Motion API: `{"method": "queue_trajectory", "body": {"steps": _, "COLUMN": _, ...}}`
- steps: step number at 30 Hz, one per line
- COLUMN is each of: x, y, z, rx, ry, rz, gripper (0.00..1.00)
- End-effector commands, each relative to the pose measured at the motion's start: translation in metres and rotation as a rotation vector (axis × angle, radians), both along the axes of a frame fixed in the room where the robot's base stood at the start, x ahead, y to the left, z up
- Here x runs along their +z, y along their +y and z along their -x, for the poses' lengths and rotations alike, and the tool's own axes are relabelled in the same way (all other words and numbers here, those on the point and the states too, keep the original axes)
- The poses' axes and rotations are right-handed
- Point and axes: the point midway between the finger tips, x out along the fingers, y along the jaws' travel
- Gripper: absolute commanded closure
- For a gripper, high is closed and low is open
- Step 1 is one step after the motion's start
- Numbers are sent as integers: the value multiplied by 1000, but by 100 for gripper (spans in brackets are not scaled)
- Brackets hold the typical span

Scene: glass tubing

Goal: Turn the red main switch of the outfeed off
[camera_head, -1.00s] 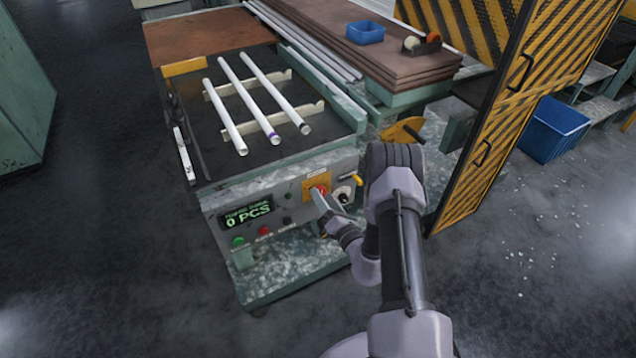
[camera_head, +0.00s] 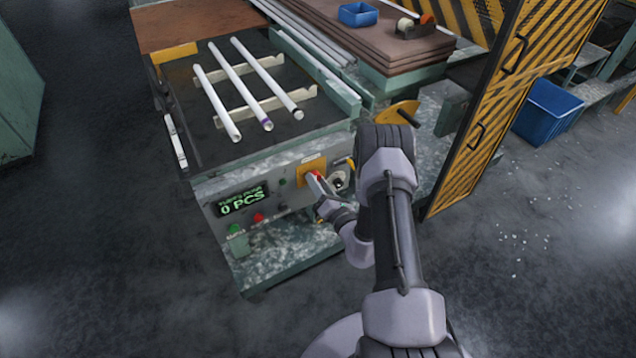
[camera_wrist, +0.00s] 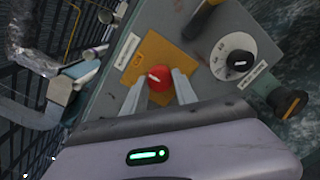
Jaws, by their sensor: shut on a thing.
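The red main switch (camera_wrist: 159,79) is a round red knob with a white mark, on a yellow-orange plate (camera_wrist: 152,50) on the outfeed's front panel. In the wrist view my gripper (camera_wrist: 160,84) has one finger on each side of the knob and is shut on it. In the head view my gripper (camera_head: 317,184) is at the yellow plate (camera_head: 311,171), and only a little red of the switch (camera_head: 316,174) shows past it. The white mark lies slanted in the wrist view. The display (camera_head: 242,200) beside it reads 0 PCS.
Green (camera_head: 235,229) and red (camera_head: 258,217) buttons are below the display. White tubes (camera_head: 240,84) lie on the outfeed. A striped yellow door (camera_head: 500,110) stands right of my arm.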

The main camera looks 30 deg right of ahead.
Motion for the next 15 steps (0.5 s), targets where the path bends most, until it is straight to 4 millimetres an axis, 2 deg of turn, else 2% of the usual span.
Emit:
{"method": "queue_trajectory", "body": {"steps": 5, "x": 0, "y": 0, "z": -1, "rx": 1, "ry": -6, "rz": 99, "gripper": 100}}
{"method": "queue_trajectory", "body": {"steps": 15, "x": -1, "y": -1, "z": -1, "rx": 1, "ry": -17, "rz": 408, "gripper": 100}}
